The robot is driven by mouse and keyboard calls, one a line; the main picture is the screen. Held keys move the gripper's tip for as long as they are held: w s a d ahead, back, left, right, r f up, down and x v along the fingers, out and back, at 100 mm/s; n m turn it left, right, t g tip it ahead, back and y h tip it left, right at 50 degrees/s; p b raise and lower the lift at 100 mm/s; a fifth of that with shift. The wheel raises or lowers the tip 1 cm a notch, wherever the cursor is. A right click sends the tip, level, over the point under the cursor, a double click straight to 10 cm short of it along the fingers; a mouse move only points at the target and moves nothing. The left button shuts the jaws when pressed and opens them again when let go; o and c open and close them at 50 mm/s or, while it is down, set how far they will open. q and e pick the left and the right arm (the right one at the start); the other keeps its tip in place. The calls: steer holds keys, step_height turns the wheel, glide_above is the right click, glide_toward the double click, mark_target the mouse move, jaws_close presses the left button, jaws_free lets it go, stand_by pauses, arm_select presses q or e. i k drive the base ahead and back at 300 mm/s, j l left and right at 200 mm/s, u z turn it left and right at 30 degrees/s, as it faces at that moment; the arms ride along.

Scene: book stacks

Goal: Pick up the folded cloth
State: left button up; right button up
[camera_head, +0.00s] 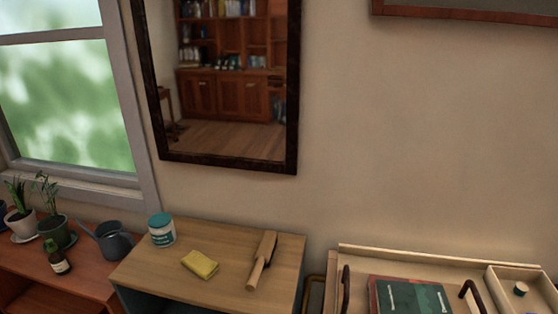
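A small folded yellow cloth (200,264) lies flat on the light wooden tabletop (215,290), left of the middle of the head view. A white jar with a teal lid and label (161,230) stands behind it to the left. A wooden-handled brush or scraper (261,262) lies to its right, apart from it. The cloth's top is uncovered. Neither of my grippers shows in this view.
At right, a pale tray (410,262) with dark handles holds books (410,297). The tabletop around the cloth is clear.

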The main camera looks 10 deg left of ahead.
mark_target(198, 263)
steer(key=i+j+z, duration=0.15)
steer(key=j, duration=0.3)
steer(key=j+z, duration=0.1)
steer(key=j, duration=0.4)
steer(key=i+j+z, duration=0.15)
steer(key=j, duration=0.35)
